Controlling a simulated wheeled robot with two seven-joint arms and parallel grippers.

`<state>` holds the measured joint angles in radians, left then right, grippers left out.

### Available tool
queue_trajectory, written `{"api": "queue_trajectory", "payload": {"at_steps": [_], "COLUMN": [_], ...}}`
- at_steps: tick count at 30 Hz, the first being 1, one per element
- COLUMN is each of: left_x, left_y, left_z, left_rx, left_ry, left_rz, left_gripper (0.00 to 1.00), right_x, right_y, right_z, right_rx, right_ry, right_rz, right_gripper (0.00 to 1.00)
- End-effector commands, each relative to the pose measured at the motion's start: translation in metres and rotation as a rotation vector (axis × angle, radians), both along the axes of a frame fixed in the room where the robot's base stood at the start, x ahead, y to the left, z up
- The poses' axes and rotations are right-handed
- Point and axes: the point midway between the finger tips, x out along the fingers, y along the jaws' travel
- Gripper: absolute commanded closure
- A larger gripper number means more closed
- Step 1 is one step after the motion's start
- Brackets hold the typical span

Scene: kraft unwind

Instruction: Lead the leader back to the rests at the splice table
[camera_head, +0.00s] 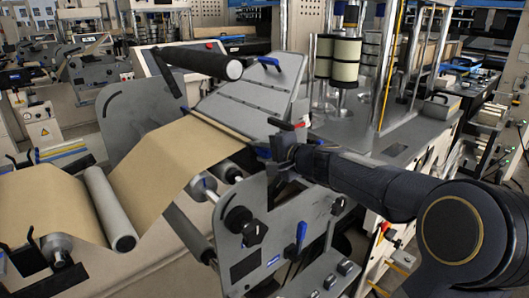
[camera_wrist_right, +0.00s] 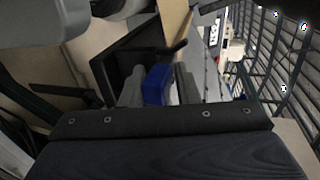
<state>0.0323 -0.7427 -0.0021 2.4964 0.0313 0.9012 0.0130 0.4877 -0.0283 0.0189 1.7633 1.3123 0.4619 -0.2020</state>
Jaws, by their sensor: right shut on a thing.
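The tan kraft web (camera_head: 165,160) comes from the left, dips under a grey roller (camera_head: 108,208) and rises to a thin leader bar (camera_head: 225,126) along its upper edge. My right gripper (camera_head: 272,151) is at the near right end of this bar. In the right wrist view its two grey fingers are shut on a blue block (camera_wrist_right: 157,85), with tan sheet (camera_wrist_right: 174,25) beyond. How the block joins the bar is hard to see. The grey sloped splice table (camera_head: 250,98) lies behind the bar. I cannot make out the rests clearly. My left gripper is not in view.
A black cylinder (camera_head: 205,62) juts out above the web. A grey side plate (camera_head: 285,225) with knobs and a blue lever (camera_head: 301,231) stands below my right gripper. Upright cream rolls (camera_head: 345,62) stand beyond.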

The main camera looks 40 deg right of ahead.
Motion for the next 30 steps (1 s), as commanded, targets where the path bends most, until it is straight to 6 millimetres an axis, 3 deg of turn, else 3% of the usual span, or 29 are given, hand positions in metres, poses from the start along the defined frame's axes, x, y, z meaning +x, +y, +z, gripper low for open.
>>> {"api": "queue_trajectory", "payload": {"at_steps": [7,22,30], "left_x": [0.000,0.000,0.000], "left_y": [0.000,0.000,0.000], "left_z": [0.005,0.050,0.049], "left_rx": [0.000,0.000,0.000], "left_ry": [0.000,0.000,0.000], "left_rz": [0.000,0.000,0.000], "left_gripper": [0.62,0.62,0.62], "right_x": [0.000,0.000,0.000], "right_y": [0.000,0.003,0.003], "right_z": [0.004,0.056,0.056], "right_rx": [0.000,-0.001,0.000], "right_ry": [0.004,0.007,0.008], "right_rz": [0.000,0.001,0.001], "right_gripper": [1.00,1.00,1.00]}}
